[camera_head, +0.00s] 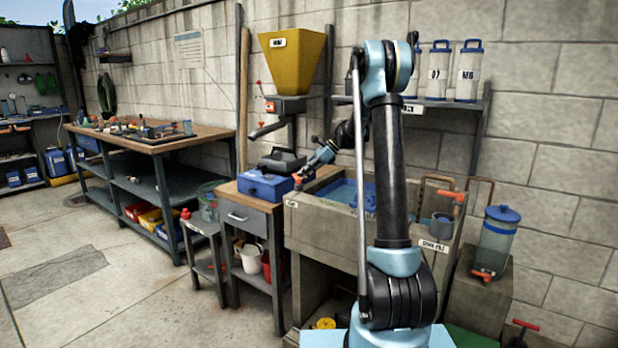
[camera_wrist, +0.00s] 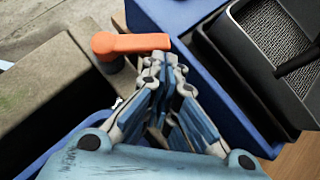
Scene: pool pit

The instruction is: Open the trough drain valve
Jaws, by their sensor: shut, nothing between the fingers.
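The concrete trough (camera_head: 330,238) with blue inside stands right of the wooden cabinet. An orange lever handle sits at its left rim; it shows in the wrist view (camera_wrist: 130,44), lying roughly level over a dark round stem. My gripper (camera_wrist: 160,62) is shut and empty, its fingertips close to the handle's right end; I cannot tell whether they touch. In the head view my gripper (camera_head: 306,172) is above the trough's left end. Another orange handle (camera_head: 452,196) is on the trough's right side.
A blue box (camera_head: 265,187) with a dark mesh tray lies close beside my gripper. A yellow hopper (camera_head: 291,62) stands behind it. A clear canister with a blue lid (camera_head: 497,236) stands right. The floor (camera_head: 90,270) at left is mostly clear.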

